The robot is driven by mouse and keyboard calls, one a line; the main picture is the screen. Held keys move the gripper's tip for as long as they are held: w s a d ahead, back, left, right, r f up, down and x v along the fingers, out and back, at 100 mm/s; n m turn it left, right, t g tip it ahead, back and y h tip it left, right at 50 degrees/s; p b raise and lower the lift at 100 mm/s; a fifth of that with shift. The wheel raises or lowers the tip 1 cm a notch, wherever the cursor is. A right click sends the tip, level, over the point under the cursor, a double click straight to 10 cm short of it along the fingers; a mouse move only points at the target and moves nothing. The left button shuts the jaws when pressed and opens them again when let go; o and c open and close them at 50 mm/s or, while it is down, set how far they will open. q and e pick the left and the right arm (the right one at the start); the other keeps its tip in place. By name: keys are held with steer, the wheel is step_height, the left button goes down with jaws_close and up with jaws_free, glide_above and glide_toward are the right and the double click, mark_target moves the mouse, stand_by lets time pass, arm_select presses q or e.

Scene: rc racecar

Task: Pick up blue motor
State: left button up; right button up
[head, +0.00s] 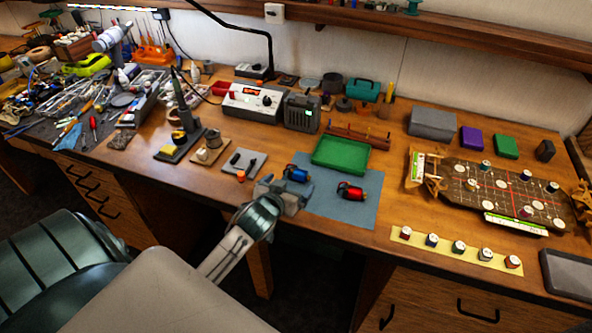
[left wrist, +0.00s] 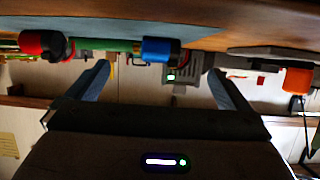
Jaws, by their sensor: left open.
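The blue motor (head: 297,173) lies on the left part of a blue-grey mat (head: 330,214), partly hidden by my left gripper (head: 285,187) in the head view. My left gripper is open and empty, at the near side of the motor. In the left wrist view, which is upside down, the blue motor (left wrist: 160,49) shows between the lines of the two fingers (left wrist: 158,70), a little beyond their tips. I cannot tell whether they touch it. My right gripper is not in view.
A red motor (head: 351,191) lies on the mat to the right. A green tray (head: 340,155) is behind. A grey plate (head: 243,164) with dark parts and an orange piece (head: 241,177) are left. A yellow strip (head: 455,248) with several small cylinders is at right.

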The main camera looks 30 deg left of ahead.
mark_target(295, 178)
arm_select(q)
steer(key=shift+w+a+f, duration=0.1)
steer(key=shift+w+f, duration=0.05)
steer(key=shift+w, duration=0.15)
steer(key=p+x, duration=0.2)
steer(key=x, duration=0.2)
steer(key=shift+w+a+f, duration=0.15)
steer(key=shift+w+f, duration=0.35)
steer(key=shift+w, duration=0.05)
steer(key=shift+s, duration=0.1)
steer(key=shift+c, duration=0.2)
steer(key=c, duration=1.1)
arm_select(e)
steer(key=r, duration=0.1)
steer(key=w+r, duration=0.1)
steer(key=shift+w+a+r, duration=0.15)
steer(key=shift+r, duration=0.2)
